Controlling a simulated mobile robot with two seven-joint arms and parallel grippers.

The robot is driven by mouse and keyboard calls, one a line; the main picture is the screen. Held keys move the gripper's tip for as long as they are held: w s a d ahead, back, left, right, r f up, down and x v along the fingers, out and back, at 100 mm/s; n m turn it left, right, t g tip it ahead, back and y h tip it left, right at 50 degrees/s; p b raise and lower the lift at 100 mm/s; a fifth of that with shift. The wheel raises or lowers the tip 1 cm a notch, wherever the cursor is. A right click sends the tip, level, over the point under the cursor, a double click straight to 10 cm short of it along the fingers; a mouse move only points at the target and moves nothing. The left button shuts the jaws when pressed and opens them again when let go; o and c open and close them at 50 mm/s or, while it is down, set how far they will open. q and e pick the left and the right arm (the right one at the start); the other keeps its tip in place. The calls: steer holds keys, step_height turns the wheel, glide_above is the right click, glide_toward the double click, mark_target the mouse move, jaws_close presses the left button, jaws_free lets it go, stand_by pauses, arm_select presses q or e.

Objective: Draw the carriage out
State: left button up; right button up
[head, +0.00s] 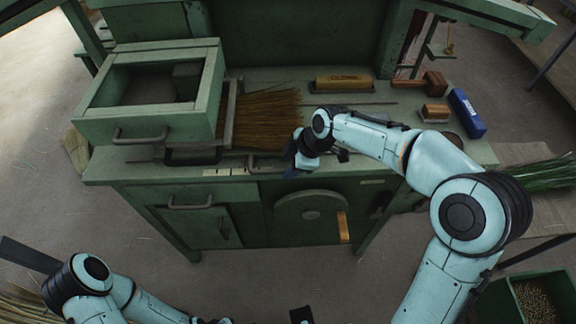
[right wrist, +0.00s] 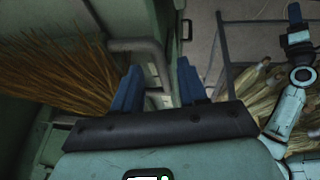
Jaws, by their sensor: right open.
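A green open-topped box-like frame (head: 92,128) with a grey front handle (head: 140,136) stands at the left of the bench; I cannot tell for certain which part is the carriage. Brown broom bristles (head: 268,118) lie fanned out right of it. My right gripper (head: 291,170) is at the bench's front edge, beside a low grey handle (head: 262,168). In the right wrist view my right gripper (right wrist: 160,88) is open, and a grey bar handle (right wrist: 140,48) runs close to its left finger. My left gripper (right wrist: 298,40) is small in that view, well away from the bench; its jaws are unclear.
The green bench (head: 130,178) has a cabinet and a wheel with a wooden handle (head: 343,226) below. A wooden brush (head: 343,83), a mallet (head: 434,83) and a blue box (head: 466,112) lie at the right. A green crate (head: 490,300) stands at lower right.

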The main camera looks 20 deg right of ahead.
steer(key=shift+x, duration=0.95)
steer(key=shift+c, duration=0.2)
jaws_close()
steer(key=shift+d, duration=0.15)
